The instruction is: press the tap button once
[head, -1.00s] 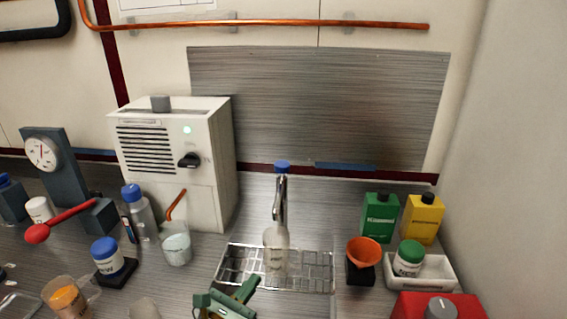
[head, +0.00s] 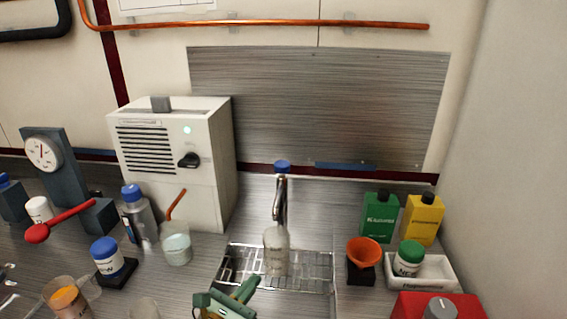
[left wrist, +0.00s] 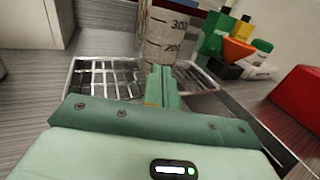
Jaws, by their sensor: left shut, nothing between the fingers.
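The tap (head: 280,205) is a slim metal post with a blue button (head: 282,165) on top, at the back of the sink area. My green left gripper (head: 240,292) is at the bottom of the head view, in front of the rack and well below the button. Its fingers (left wrist: 160,82) are shut and empty. The button is not visible in the left wrist view. My right gripper is not in view.
A white box with a black knob (head: 222,165) stands left of the tap. An orange funnel (head: 364,252), green bottle (head: 380,218), yellow bottle (head: 423,220) and white tray (head: 446,271) are at right. A red block (head: 410,306) is at front right. Jars and beakers crowd the left.

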